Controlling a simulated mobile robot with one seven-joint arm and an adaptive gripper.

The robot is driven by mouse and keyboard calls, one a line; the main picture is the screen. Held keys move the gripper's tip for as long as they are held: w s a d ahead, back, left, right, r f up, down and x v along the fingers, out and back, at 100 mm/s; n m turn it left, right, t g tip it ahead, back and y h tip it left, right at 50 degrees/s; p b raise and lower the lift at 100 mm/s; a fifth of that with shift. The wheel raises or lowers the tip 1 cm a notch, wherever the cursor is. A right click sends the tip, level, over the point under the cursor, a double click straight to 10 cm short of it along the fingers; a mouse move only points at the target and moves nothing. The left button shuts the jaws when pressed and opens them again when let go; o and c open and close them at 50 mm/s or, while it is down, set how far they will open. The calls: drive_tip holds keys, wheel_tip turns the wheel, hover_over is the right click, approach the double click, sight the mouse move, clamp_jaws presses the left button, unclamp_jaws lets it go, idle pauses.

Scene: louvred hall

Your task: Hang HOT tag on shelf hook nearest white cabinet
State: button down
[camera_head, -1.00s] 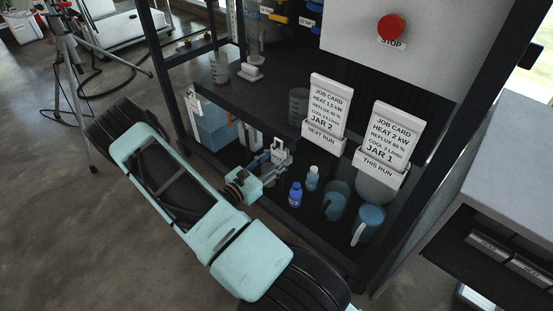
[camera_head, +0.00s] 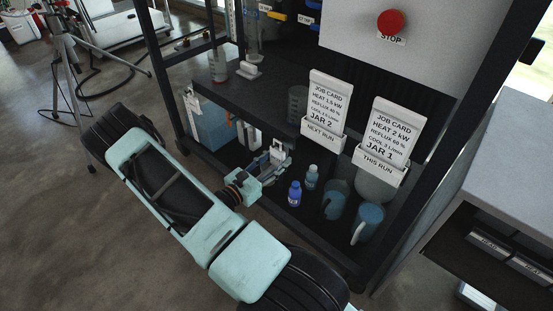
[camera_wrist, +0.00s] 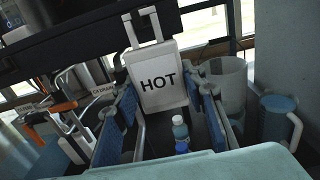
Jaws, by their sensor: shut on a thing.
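The HOT tag (camera_wrist: 160,85) is a white plate with a two-pronged loop at its top. In the wrist view it stands slightly tilted between the blue-padded fingers of my gripper (camera_wrist: 163,112), which is shut on it. Its loop overlaps the dark shelf edge (camera_wrist: 85,35); I cannot tell whether they touch. In the head view my gripper (camera_head: 277,158) is low at the rack's front, under the middle shelf (camera_head: 270,92), and the tag's face is not readable. A pale cabinet (camera_head: 505,140) stands at the right. I cannot make out the shelf hooks clearly.
A blue bottle (camera_head: 294,194), a pale-capped bottle (camera_head: 312,177) and blue jugs (camera_head: 369,222) stand on the lower shelf right of my gripper. Two job cards (camera_head: 326,105) stand at the shelf front above. Orange-handled items (camera_wrist: 48,108) are at left in the wrist view.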

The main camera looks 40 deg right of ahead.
idle(0.4)
drive_tip(key=c, duration=1.1)
unclamp_jaws()
drive_tip(key=shift+c, duration=0.2)
drive_tip(key=a, duration=0.7)
drive_tip(key=shift+s+p, duration=0.25)
drive_tip(key=shift+p, duration=0.05)
drive_tip(key=s+a, duration=0.1)
drive_tip(key=a, duration=1.1)
